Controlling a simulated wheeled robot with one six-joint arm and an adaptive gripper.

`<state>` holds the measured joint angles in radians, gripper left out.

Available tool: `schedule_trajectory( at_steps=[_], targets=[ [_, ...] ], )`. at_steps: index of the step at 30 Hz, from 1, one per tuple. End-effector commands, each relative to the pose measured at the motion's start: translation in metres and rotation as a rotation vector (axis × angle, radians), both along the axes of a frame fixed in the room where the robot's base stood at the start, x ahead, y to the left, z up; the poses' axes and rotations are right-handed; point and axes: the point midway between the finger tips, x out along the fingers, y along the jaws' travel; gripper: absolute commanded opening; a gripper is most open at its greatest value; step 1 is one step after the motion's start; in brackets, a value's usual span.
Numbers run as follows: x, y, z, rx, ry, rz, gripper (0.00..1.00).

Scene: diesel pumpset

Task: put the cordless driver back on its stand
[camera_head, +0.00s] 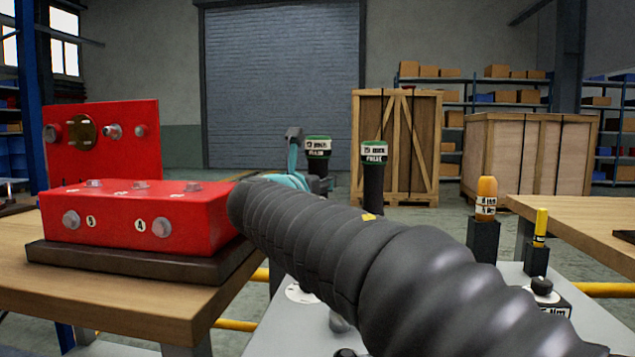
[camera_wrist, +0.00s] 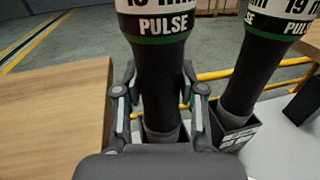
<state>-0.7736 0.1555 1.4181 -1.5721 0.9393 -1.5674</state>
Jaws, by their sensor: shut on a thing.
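The cordless driver (camera_wrist: 162,75) has a black body and a white and green collar marked PULSE. It stands roughly upright in the wrist view. My gripper (camera_wrist: 160,98) is shut around its black body, one finger on each side. The driver's collar (camera_head: 318,148) shows in the head view, while my arm hides much of its body. Its lower end is mostly hidden by my gripper, so I cannot tell whether it sits in a stand. A second PULSE driver (camera_wrist: 250,75), marked 19 mm, stands in a dark square stand (camera_wrist: 236,134) to the right.
A red block (camera_head: 130,215) with bolts sits on a wooden bench at left. An orange-topped tool (camera_head: 486,198) and a yellow tool (camera_head: 540,225) stand in black holders at right. A small dial block (camera_head: 543,295) sits before them. Yellow rails (camera_wrist: 218,76) run behind.

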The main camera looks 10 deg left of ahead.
Motion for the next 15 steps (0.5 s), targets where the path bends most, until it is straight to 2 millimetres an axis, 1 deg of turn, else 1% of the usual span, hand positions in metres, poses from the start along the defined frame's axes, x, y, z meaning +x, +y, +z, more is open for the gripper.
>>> schedule_trajectory(
  at_steps=[15],
  targets=[
    [-0.0005,-0.0004,-0.0071,0.001,-0.002,0.0,0.0]
  ],
)
